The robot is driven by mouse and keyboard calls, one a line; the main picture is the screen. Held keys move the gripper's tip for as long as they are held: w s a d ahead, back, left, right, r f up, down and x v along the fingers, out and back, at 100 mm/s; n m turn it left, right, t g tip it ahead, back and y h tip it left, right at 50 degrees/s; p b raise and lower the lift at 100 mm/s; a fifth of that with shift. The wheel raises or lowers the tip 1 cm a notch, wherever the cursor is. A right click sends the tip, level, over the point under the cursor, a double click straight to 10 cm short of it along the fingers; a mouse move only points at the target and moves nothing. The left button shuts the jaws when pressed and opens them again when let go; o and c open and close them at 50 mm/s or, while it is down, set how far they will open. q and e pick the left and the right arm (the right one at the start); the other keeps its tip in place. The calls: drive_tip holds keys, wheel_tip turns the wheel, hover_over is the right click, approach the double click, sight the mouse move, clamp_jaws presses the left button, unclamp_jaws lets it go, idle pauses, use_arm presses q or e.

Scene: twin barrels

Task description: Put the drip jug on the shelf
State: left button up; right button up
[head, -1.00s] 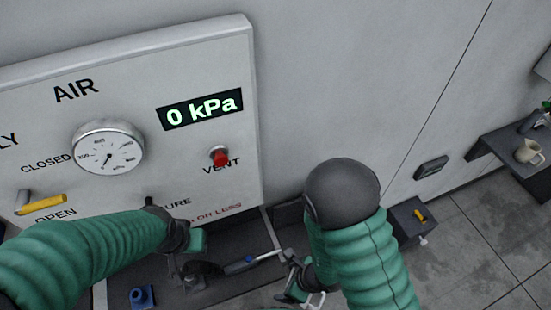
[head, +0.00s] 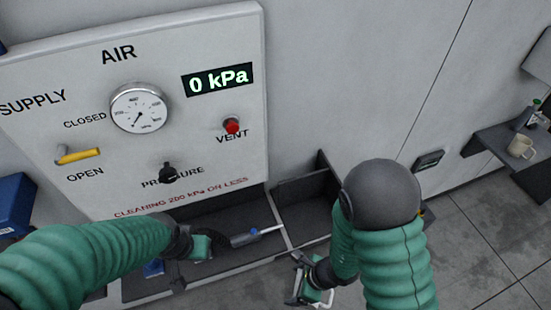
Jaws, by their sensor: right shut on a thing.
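My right gripper (head: 308,278) is at the bottom centre, in front of the dark tray, shut on a pale thing with a thin white outline (head: 322,299). This looks like the drip jug, but it is small and partly hidden, so its tilt and contents cannot be told. My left gripper (head: 200,246) is over the left part of the tray, beside a dark tool; its fingers are too unclear to read. A dark shelf (head: 532,176) on the wall at far right carries a cream mug-like vessel (head: 521,147) and a small green-topped item (head: 534,109).
The air panel (head: 190,60) on the wall reads 0 kPa, with a yellow handle (head: 78,155) and red vent button (head: 232,126). The dark tray (head: 305,205) has dividers and a blue-buttoned tool (head: 250,234). Grey floor (head: 470,250) lies open at right.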

drive_tip(key=shift+w+d+r+n, duration=0.4)
drive_tip(key=shift+d+r+n, duration=0.1)
drive_tip(key=shift+n, duration=0.2)
drive_tip(key=w+d+r+n+g+h, duration=0.25)
drive_tip(key=w+d+r+n, duration=0.35)
drive_tip(key=n, duration=0.4)
drive_tip(key=w+d+r+n+g+h, duration=0.2)
drive_tip(key=w+d+r+n+g, duration=0.15)
drive_tip(key=d+r+n, duration=0.5)
wheel_tip(320, 180, down, 13)
drive_tip(key=a+n+b, duration=0.1)
drive_tip(key=b, duration=0.9)
drive_tip(key=shift+w+a, duration=0.15)
drive_tip(key=shift+a, duration=0.1)
